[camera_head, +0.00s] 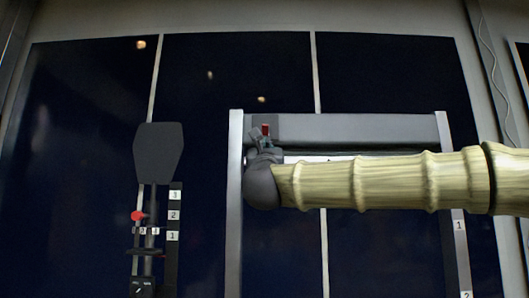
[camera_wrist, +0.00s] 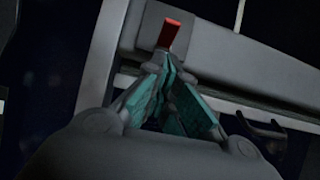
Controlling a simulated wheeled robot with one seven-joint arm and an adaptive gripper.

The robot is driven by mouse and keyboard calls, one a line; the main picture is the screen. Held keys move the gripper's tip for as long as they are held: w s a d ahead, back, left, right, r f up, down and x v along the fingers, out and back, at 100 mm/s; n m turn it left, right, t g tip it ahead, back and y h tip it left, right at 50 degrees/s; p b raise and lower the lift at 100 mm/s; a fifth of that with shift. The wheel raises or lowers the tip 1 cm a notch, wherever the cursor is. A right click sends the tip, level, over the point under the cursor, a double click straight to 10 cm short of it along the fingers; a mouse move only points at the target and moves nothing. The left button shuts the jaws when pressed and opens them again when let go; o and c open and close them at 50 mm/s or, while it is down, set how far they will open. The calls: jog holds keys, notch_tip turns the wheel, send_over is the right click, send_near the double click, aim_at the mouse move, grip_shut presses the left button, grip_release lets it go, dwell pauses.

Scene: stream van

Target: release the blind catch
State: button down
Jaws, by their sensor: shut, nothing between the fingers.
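The blind catch shows as a small red tab (camera_head: 265,130) on a grey block at the upper left corner of the blind frame (camera_head: 360,128). In the wrist view the red tab (camera_wrist: 169,34) stands just beyond my fingertips. My gripper (camera_head: 264,142) is at that corner, just below the tab. In the wrist view its teal-padded fingers (camera_wrist: 168,64) come together at the tips with nothing held between them. The tips look very close to the tab's lower end; I cannot tell whether they touch it.
A seat-like dark panel (camera_head: 158,152) on a post stands to the left, with a red knob (camera_head: 137,216) and a numbered scale (camera_head: 174,215) beside it. Another numbered strip (camera_head: 459,226) runs down the frame's right side. A thin cable (camera_head: 492,50) hangs at the upper right.

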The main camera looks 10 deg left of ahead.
jog(key=b+v, duration=0.5)
jog(key=v, duration=0.6)
jog(key=shift+s+r+b, duration=0.25)
jog(key=shift+s+b, duration=0.05)
jog(key=shift+b, duration=0.05)
